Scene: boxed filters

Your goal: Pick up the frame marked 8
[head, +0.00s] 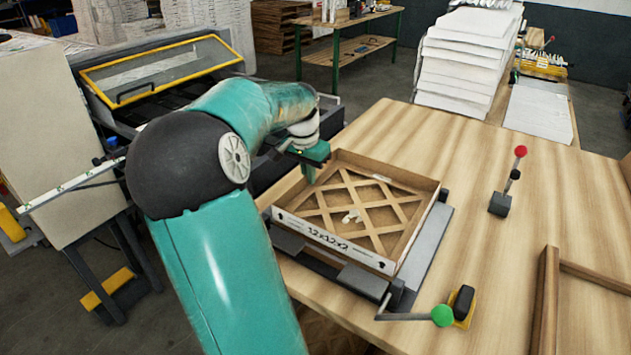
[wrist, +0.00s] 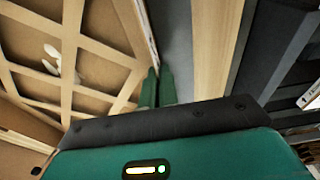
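A square cardboard-framed filter (head: 407,219) with a diagonal lattice lies flat in a grey holder on the wooden bench. Its white front label seems to read 12x12x2; I can make out no 8 on it. My gripper (head: 308,178) points down at the frame's left wall, towards the back. In the wrist view, my two green fingers (wrist: 158,85) are close together with a narrow gap, at the frame's wall (wrist: 140,35). The wall's edge runs up to the fingertips; I cannot tell whether they grip it.
A lever with a red knob (head: 520,152) stands on the bench to the right. A green knob (head: 443,315) sits at the holder's front right. A wooden rail (head: 546,300) lies at the right edge. The bench between is clear. White sheets (head: 465,60) are stacked behind.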

